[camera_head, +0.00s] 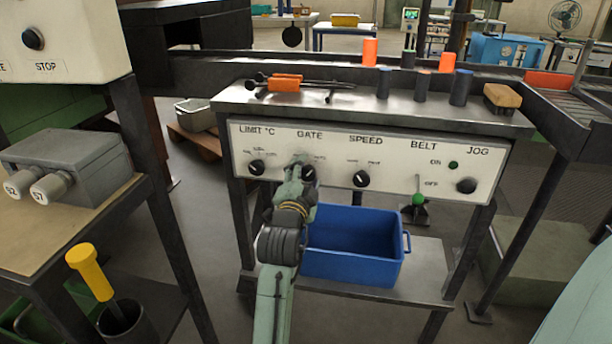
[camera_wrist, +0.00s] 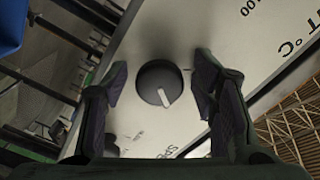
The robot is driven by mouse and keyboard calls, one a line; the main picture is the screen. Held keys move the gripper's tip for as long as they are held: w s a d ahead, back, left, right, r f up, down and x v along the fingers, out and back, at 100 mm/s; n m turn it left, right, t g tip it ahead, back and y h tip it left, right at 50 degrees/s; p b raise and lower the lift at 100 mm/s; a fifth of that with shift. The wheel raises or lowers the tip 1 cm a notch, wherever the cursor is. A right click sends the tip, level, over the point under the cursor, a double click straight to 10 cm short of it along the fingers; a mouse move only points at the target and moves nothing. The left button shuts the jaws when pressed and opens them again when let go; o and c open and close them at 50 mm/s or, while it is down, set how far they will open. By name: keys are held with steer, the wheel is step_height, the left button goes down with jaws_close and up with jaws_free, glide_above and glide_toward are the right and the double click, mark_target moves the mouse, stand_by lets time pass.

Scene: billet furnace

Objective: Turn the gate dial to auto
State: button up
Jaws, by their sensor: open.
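The gate dial (camera_head: 309,173) is a round black knob under the word GATE on the white control panel (camera_head: 335,190). My gripper (camera_head: 298,172) is in front of it in the head view and hides part of it and its left marking. In the wrist view the dial (camera_wrist: 158,84) shows whole, with its white pointer line towards the lower edge of the picture, slightly right. My open gripper (camera_wrist: 160,88) has one finger on each side of the dial, with gaps between. The small position words are too faint to read, so I cannot tell which setting the pointer marks.
The limit dial (camera_head: 257,167) is left of the gate dial and the speed dial (camera_head: 361,179) right. The belt lever (camera_head: 418,198) and jog knob (camera_head: 466,186) are further right. A blue bin (camera_head: 352,262) stands below the panel. Orange and dark cylinders stand above it.

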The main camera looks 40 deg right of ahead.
steer(key=v, duration=1.2)
stand_by(0.5)
